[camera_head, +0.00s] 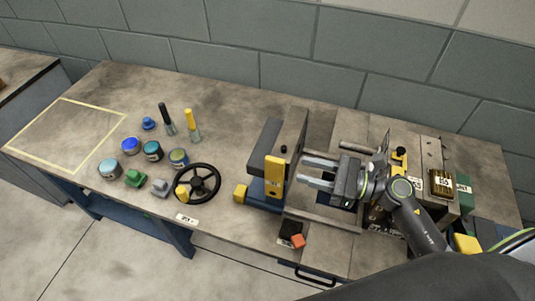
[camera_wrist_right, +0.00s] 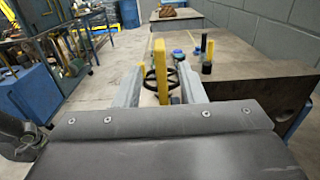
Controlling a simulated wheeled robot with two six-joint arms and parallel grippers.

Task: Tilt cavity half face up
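A dark grey block (camera_head: 291,130), which looks like the cavity half, stands upright on a blue base at the table's middle. A yellow upright handle (camera_head: 274,172) is on its near side. My right gripper (camera_head: 302,168) comes in from the right, open, its two fingers pointing left at the handle. In the right wrist view, the yellow handle (camera_wrist_right: 160,68) shows in the gap between the two fingers. I cannot tell whether the fingertips reach past it; no grip shows. My left gripper is not in view.
A black handwheel (camera_head: 197,183) lies left of the block, with several jars and pots such as a blue one (camera_head: 131,145) beyond it. A small orange block (camera_head: 298,241) is near the front edge. The taped rectangle (camera_head: 65,132) at far left is empty.

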